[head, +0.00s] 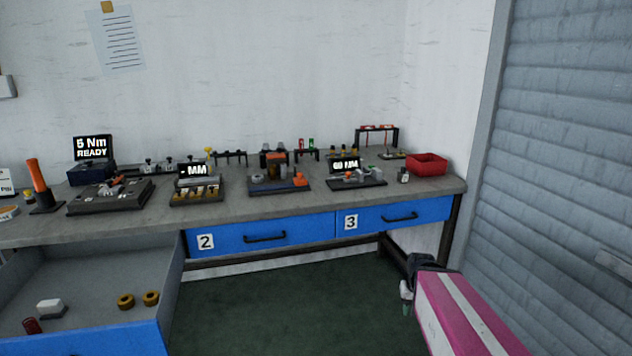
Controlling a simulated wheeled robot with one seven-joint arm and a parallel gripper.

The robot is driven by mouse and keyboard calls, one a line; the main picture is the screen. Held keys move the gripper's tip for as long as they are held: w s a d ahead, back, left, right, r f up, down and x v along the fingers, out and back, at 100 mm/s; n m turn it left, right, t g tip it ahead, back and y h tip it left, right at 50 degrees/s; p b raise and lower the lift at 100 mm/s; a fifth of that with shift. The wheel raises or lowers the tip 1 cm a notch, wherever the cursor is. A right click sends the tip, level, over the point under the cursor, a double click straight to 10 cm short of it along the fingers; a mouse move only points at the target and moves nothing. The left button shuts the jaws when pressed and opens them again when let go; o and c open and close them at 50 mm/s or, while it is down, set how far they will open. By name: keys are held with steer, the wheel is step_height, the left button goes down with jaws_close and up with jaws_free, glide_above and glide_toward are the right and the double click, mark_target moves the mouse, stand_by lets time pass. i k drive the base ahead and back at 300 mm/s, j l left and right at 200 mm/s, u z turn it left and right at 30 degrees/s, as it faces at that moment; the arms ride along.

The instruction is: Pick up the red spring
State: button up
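A small dark red coiled piece, which looks like the red spring (32,326), lies in the open drawer (95,338) at the lower left of the head view, close to the drawer's front wall. My gripper (406,291) is at the lower right, at the end of my pink and white arm. It is in front of the bench, low and far to the right of the drawer, and touches nothing that I can see. Its fingers are small and seen from behind, so I cannot tell whether they are open or shut.
The drawer also holds a white block (50,308) and two brass-coloured rings (126,301). The grey bench (225,214) carries several fixtures, displays and a red bin (427,164). Drawers 2 (290,232) and 3 (425,211) are closed. The green floor (290,310) between is clear.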

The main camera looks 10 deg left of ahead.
mark_target(30, 327)
steer(key=u, duration=2.6)
steer(key=i+l+u, duration=0.1)
steer(key=l, duration=0.1)
